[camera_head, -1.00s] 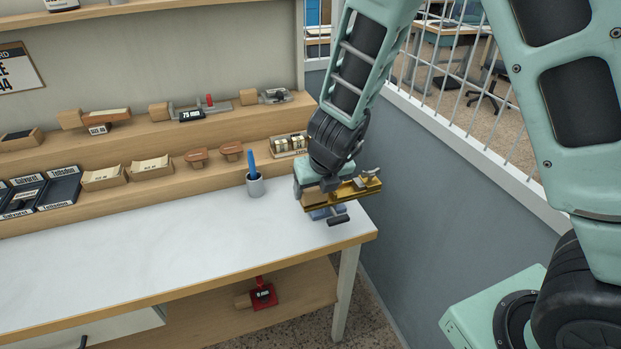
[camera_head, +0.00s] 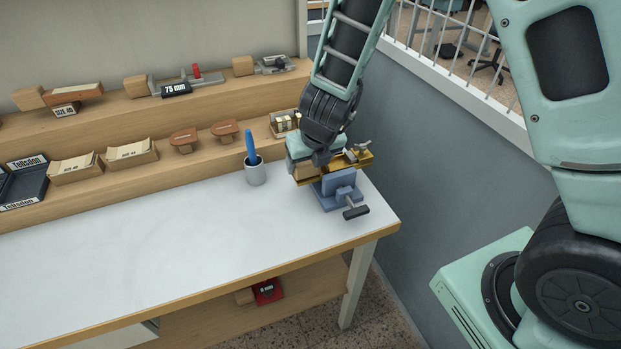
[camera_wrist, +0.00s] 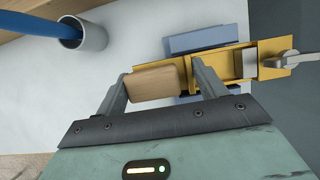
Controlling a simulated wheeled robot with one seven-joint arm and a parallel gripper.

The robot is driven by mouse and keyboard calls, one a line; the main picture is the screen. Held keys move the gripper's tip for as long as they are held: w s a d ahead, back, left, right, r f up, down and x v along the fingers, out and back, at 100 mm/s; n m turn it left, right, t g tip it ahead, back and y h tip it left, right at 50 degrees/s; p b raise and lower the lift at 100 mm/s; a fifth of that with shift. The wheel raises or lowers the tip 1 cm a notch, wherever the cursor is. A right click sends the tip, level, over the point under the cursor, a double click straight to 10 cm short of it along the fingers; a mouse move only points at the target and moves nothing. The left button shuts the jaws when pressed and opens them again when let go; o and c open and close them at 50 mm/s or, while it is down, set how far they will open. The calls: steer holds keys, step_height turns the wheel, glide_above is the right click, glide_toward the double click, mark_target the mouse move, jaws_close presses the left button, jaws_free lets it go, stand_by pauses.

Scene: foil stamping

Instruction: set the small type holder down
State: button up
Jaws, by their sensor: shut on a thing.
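The small type holder (camera_head: 350,160) is a brass-coloured frame with a wooden handle and a clamp screw at its right end. In the wrist view the type holder (camera_wrist: 220,66) lies across the picture, its wooden handle (camera_wrist: 152,82) between my fingers. My gripper (camera_head: 308,168) is shut on the handle, near the right end of the white bench. It also shows in the wrist view (camera_wrist: 158,88). A blue vise (camera_head: 338,188) with a dark-ended handle stands on the bench below and in front of the holder. I cannot tell whether the holder touches it.
A grey cup (camera_head: 256,174) with a blue tool stands on the bench left of my gripper. A small box of type (camera_head: 283,124) sits on the shelf behind. The bench (camera_head: 160,250) is clear to the left. A grey wall is at right.

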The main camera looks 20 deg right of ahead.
mark_target(310, 172)
step_height(310, 172, down, 4)
steer(key=shift+r+b, duration=0.15)
steer(key=shift+b, duration=0.75)
steer(key=o, duration=1.4)
